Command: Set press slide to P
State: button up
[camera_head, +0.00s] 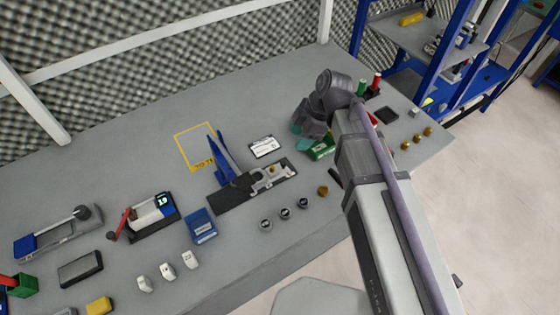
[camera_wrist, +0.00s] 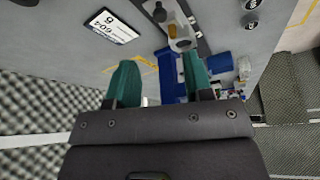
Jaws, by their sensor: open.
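The press (camera_head: 233,196) stands mid-bench in the head view, with a black base, a raised blue lever (camera_head: 219,157) and a light grey slide plate (camera_head: 272,178) at its right end. The wrist view shows the grey slide plate (camera_wrist: 182,38) beyond the fingers and the blue lever (camera_wrist: 170,78) partly between them in the picture. No P mark is readable. My gripper (camera_head: 298,137) is above the bench, up and to the right of the press, apart from it. Its teal fingers (camera_wrist: 160,80) are open, with nothing held.
A white card (camera_head: 264,147) lies behind the slide plate. A blue box (camera_head: 201,226) and a red-handled device (camera_head: 150,217) stand left. A yellow outline (camera_head: 194,135) marks bare bench behind.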

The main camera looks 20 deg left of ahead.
aim_at(284, 162)
jog(key=b+x, duration=1)
jog(key=x, duration=0.1)
jog(key=shift+d+f, duration=0.1)
jog(key=shift+r, duration=0.2)
grip_shut()
